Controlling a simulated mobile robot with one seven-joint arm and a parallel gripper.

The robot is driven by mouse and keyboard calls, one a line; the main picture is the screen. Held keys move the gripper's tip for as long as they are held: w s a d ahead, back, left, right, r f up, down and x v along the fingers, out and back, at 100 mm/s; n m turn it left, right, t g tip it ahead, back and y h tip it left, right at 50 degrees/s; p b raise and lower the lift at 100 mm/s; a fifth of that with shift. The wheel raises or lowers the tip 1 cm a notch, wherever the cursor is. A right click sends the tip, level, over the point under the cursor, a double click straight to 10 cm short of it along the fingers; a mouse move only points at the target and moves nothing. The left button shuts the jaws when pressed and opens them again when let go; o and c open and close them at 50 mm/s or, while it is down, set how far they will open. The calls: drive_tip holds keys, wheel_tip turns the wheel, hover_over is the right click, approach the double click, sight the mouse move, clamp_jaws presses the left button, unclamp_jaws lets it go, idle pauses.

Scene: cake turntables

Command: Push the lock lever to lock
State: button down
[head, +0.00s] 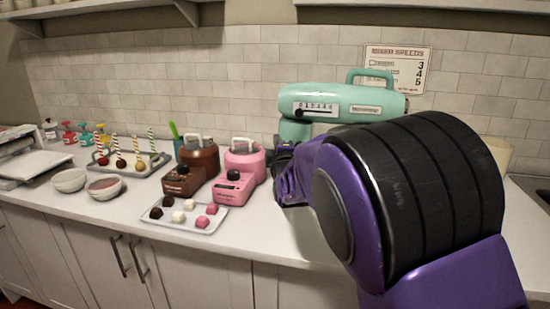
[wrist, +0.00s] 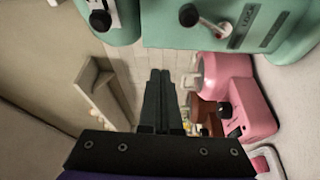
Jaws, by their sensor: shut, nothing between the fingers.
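The teal stand mixer (head: 340,103) stands against the back wall in the head view, its lower part hidden by my arm. In the wrist view its teal body (wrist: 165,30) crosses the top. There the lock lever (wrist: 207,22), a pale lever with a black knob, sits beside a dark "LOCK" label (wrist: 243,25). A second dark label is farther right. My gripper (wrist: 160,75) is shut and empty, its fingertips below the lever in the picture and apart from it. In the head view the fingers are mostly hidden by my arm.
A pink machine (head: 239,170) and a brown machine (head: 197,168) stand just left of my arm. A tray of sweets (head: 186,226) lies before them. Two bowls and a cake-pop tray are farther left. The front counter strip is clear.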

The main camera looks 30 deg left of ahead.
drive_tip(key=s+d+f, duration=0.1)
drive_tip(key=s+d, duration=0.1)
drive_tip(key=s, duration=0.3)
drive_tip(key=shift+d+f, duration=0.3)
drive_tip(key=shift+d, duration=0.1)
